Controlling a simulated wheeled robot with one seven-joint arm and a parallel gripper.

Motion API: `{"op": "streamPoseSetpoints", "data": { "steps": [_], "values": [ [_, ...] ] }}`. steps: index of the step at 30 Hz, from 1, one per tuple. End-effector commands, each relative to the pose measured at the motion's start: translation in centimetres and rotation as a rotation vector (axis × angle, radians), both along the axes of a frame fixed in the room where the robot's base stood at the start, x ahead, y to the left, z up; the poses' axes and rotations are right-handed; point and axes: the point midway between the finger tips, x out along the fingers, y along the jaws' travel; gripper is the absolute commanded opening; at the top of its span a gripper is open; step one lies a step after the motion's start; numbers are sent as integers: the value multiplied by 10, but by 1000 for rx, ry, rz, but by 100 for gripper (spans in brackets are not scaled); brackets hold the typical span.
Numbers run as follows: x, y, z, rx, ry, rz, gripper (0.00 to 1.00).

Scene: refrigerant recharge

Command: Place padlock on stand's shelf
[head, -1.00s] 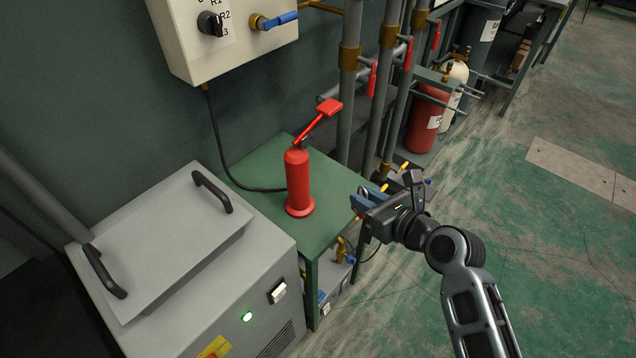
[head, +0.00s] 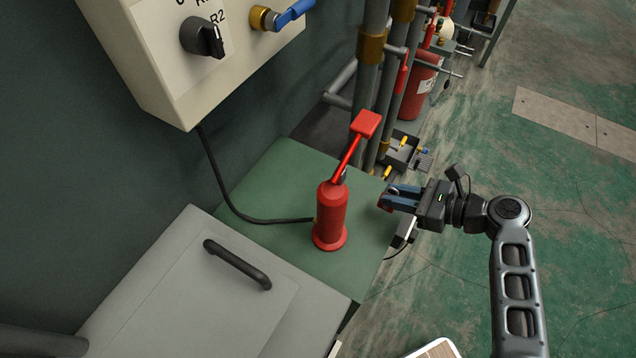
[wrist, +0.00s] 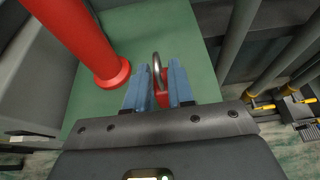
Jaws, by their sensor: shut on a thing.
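My gripper (head: 398,198) is shut on a padlock with a red body and a silver shackle. In the wrist view the padlock (wrist: 157,72) sits between the two blue fingers (wrist: 152,88), its shackle pointing away from the gripper. In the head view a bit of the padlock's red body (head: 384,204) shows at the fingertips; much of it is hidden by the fingers. The green stand's flat top (head: 270,188) lies at the padlock's left, and the padlock is over or close to its right edge. I cannot tell the height between them.
A red cylinder with a raised lever (head: 331,215) stands on the green top, left of my gripper; it is upper left in the wrist view. A black cable (head: 235,205) runs to it. A grey cabinet (head: 190,290) is in front. Pipes (head: 372,85) rise behind.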

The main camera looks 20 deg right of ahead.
Motion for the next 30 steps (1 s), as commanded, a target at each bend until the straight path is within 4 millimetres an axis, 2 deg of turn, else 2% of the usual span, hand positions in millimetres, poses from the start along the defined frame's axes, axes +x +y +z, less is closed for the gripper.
{"op": "streamPoseSetpoints", "data": {
  "steps": [3,15,26,27,30],
  "values": [
    [25,18,3,-1,-3,5,0],
    [101,73,2,-1,-1,3,0],
    [130,95,2,-1,-1,2,0],
    [129,93,-9,0,3,-3,0],
    [128,93,-25,2,4,-2,0]
  ]
}}
